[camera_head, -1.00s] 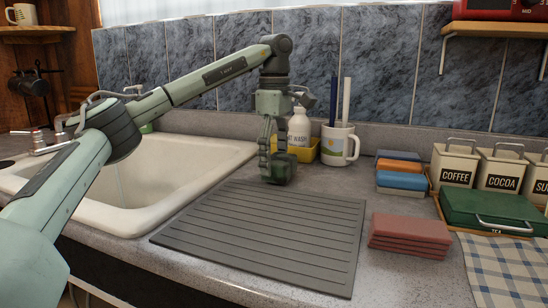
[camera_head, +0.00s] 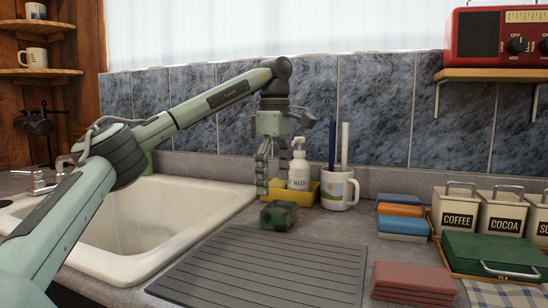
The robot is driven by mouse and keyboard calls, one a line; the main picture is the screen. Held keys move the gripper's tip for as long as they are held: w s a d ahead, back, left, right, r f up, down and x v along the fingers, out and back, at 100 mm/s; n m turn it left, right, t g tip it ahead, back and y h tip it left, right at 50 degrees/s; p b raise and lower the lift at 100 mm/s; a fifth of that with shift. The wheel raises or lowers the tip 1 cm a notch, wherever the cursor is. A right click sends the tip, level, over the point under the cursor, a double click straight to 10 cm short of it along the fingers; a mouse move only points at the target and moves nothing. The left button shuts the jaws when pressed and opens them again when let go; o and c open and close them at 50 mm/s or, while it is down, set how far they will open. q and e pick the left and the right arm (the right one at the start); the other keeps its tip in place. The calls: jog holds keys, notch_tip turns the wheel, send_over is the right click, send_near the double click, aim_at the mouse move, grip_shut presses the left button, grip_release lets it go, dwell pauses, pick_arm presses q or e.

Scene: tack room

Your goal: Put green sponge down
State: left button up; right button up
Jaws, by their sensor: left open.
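The green sponge (camera_head: 278,216) is a dark green block resting at the back edge of the grey ribbed drying mat (camera_head: 265,268). My left gripper (camera_head: 272,170) points down from above, behind and over the sponge. Its fingers are apart and empty, and it no longer touches the sponge. My right gripper does not show in the head view.
A white sink (camera_head: 165,225) lies to the left. Behind the sponge stand a yellow caddy (camera_head: 311,194) with a soap bottle (camera_head: 299,168) and a mug (camera_head: 338,190) with tall sticks. Stacked sponges (camera_head: 403,227), red cloths (camera_head: 413,282) and canisters (camera_head: 459,212) stand to the right.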

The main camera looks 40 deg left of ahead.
aim_at(273, 205)
pick_arm(q)
notch_tip(273, 205, up, 7)
jog(key=shift+r, duration=0.2)
dwell(0.6)
notch_tip(273, 205, down, 13)
jog(key=shift+r, duration=1.35)
jog(key=shift+f, duration=0.1)
